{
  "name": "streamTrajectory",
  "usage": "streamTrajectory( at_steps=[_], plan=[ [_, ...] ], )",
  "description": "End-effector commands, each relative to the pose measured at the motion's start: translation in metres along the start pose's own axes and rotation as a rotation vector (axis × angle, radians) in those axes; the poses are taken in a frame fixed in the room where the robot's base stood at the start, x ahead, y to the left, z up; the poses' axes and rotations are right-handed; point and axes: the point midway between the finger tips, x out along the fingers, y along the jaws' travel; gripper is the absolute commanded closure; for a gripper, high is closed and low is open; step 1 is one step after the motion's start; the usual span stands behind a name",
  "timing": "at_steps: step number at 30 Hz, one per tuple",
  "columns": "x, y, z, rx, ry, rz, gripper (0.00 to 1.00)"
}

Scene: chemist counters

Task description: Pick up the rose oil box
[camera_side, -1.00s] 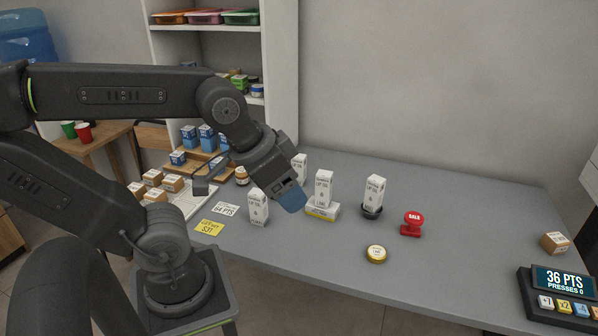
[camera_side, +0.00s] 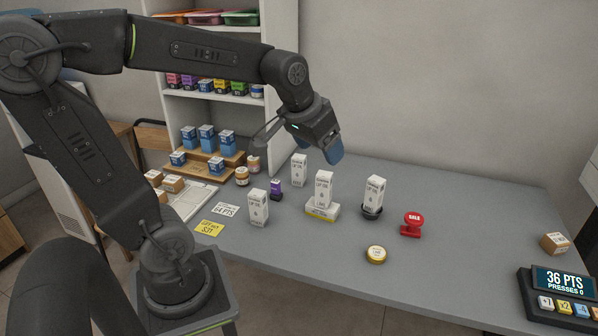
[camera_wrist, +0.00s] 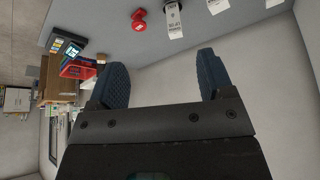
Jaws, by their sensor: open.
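Several tall white boxes with small dark print stand on the grey counter; I cannot read which is the rose oil box. One white box (camera_side: 257,208) stands at the front left, one (camera_side: 299,170) at the back, one (camera_side: 323,190) on a white and yellow block (camera_side: 322,212), and one (camera_side: 374,193) on a round black base (camera_side: 371,213). My gripper (camera_side: 333,152) is up above the back of the counter, over the boxes and apart from them. In the wrist view its blue fingers (camera_wrist: 162,78) are spread and empty, with a white box (camera_wrist: 174,20) beyond them.
A red SALE stamp (camera_side: 412,224) and a round yellow-rimmed tin (camera_side: 376,254) lie right of the boxes. A small purple item (camera_side: 276,189) stands between the left boxes. A points register (camera_side: 562,293) and brown carton (camera_side: 554,243) are at the right. Cards lie at the left.

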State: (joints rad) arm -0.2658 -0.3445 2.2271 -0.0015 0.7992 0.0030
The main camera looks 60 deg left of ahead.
Motion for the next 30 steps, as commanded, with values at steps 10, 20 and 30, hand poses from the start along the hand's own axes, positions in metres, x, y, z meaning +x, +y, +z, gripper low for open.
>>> streamTrajectory(
  at_steps=[10, 20, 30],
  plan=[
    [0.112, -0.157, -0.092, -0.313, -0.049, -0.146, 0.26],
    [0.179, -0.263, -0.093, -0.47, -0.065, -0.214, 0.26],
    [0.23, -0.277, -0.085, -0.477, -0.069, -0.216, 0.26]
  ],
)
